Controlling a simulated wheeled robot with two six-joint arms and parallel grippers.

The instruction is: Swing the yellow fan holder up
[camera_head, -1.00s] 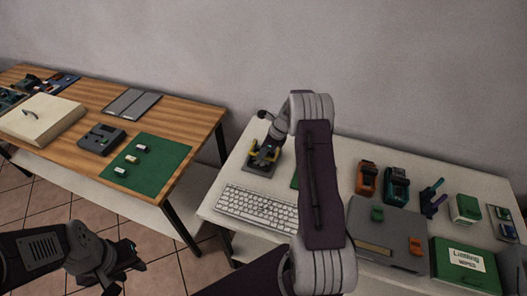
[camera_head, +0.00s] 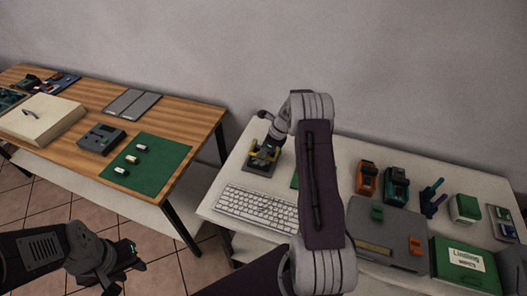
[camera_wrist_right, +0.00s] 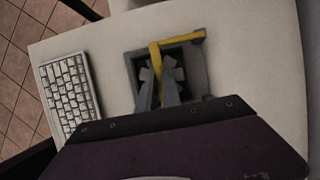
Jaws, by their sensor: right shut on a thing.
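The yellow fan holder (camera_wrist_right: 183,40) is a thin yellow bar on a dark grey fan unit (camera_wrist_right: 196,60) on the white table. In the right wrist view the bar runs across the top of the unit, with a second yellow strip coming down toward my gripper. My right gripper (camera_wrist_right: 163,95) is over the unit, its fingers shut on the yellow fan holder. In the head view the yellow part (camera_head: 263,152) shows under my right wrist, partly hidden. My left gripper (camera_head: 122,268) hangs at the lower left, away from both tables; its jaw opening is unclear.
A white keyboard (camera_head: 258,208) lies just in front of the fan unit. A grey case (camera_head: 385,235), orange and teal tools and green boxes (camera_head: 466,208) stand further right. The wooden table (camera_head: 70,140) is at left, with a floor gap between.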

